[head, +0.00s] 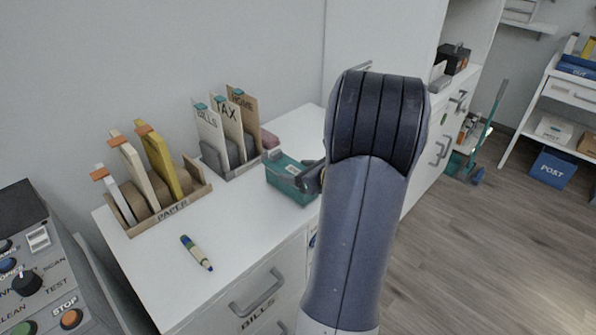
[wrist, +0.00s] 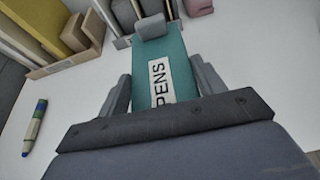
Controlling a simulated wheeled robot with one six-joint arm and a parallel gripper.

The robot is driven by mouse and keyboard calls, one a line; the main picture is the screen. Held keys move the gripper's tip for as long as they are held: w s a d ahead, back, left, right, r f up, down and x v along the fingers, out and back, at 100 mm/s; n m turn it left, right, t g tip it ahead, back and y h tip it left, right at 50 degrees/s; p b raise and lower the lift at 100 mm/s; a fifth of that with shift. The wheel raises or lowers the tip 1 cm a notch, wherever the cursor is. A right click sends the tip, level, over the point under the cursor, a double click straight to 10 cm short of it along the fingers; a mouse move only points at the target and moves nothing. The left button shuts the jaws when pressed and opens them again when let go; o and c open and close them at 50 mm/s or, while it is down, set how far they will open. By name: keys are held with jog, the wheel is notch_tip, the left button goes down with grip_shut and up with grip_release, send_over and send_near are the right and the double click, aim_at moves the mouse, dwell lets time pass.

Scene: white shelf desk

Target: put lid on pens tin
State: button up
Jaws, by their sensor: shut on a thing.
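A teal pens tin (head: 290,190) stands on the white cabinet top, beside the file holder. A flat teal piece with a white PENS label and a grey block at its far end, which looks like the lid (wrist: 174,48), lies between my fingers in the wrist view. My gripper (wrist: 165,78) is shut on this piece, one grey finger along each side. In the head view my gripper (head: 311,180) is at the tin's right end, partly hidden by my arm. I cannot tell whether the lid sits fully down.
A marker (head: 197,252) lies on the cabinet top (head: 165,285). Behind are a PAPER holder (head: 172,212) with several upright folders and a second holder (head: 235,168) with BILLS, TAX and HOME files. A button console (head: 45,275) stands at left. The cabinet top's front is mostly clear.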

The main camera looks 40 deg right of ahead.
dwell(0.3)
jog(key=o, duration=1.1)
jog(key=shift+c, duration=0.2)
jog(key=a+p+v, duration=0.1)
jog(key=v, duration=0.9)
jog(key=shift+s+d, duration=0.4)
jog(key=shift+d, duration=0.1)
jog(key=shift+r, duration=0.1)
